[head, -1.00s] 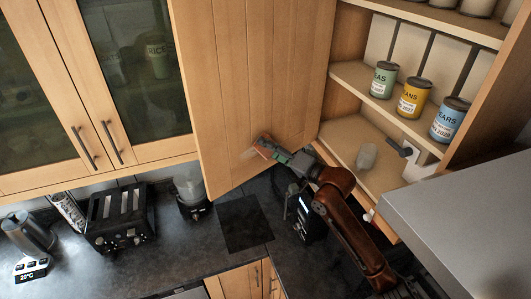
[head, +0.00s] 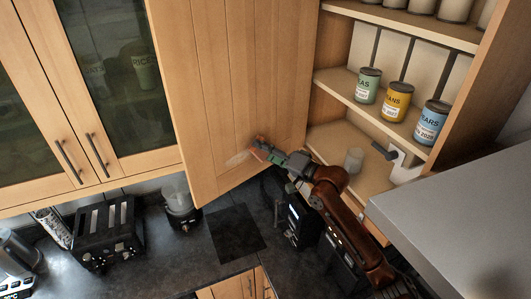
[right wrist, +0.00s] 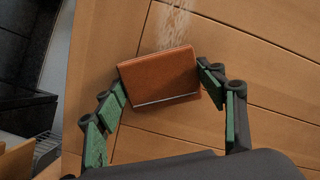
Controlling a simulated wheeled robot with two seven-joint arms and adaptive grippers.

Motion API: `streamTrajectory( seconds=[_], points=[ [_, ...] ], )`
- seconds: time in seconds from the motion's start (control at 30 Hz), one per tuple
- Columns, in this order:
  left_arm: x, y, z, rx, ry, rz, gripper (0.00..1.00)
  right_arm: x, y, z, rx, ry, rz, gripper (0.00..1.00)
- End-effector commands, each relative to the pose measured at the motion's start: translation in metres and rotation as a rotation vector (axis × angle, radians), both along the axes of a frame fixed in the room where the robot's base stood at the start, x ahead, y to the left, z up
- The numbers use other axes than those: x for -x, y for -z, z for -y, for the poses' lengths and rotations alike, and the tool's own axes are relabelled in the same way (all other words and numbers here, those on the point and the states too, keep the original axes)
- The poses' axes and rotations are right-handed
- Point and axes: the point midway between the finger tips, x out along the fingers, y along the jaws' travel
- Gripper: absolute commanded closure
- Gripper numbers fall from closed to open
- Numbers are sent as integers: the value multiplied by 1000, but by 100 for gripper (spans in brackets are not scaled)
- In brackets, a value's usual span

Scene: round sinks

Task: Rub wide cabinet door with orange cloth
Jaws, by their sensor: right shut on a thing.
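The wide cabinet door (head: 225,80) is a wooden panel that stands open in the middle of the head view. The orange cloth (right wrist: 160,76) is a small folded block between my right gripper's green-padded fingers, close against the door's wood. My right gripper (right wrist: 165,84) is shut on it; in the head view the gripper (head: 274,155) is at the lower right part of the door. A pale smudge (head: 238,158) shows on the door just left of the cloth, and as a whitish streaky patch (right wrist: 174,24) above the cloth in the wrist view. My left gripper is not in view.
Open shelves at the right hold a green can (head: 367,86), a yellow can (head: 396,101) and a blue can (head: 431,122), with a glass (head: 354,160) below. A grey hood (head: 460,215) is at the lower right. A black toaster (head: 108,235) and a blender (head: 179,205) stand on the counter.

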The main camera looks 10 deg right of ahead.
Motion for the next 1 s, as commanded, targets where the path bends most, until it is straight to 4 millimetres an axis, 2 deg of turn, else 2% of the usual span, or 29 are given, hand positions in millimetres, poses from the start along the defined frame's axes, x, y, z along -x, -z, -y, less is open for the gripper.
streamTrajectory(
  seconds=[0.3, 0.57, 1.0],
  points=[
    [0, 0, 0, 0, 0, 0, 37, 17, 0, -21, 0, -1, 0, 74],
    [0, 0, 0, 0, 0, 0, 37, 23, 0, -28, -1, 0, 0, 74],
    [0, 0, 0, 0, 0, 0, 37, 41, 0, -55, -1, -1, -1, 74]
  ],
)
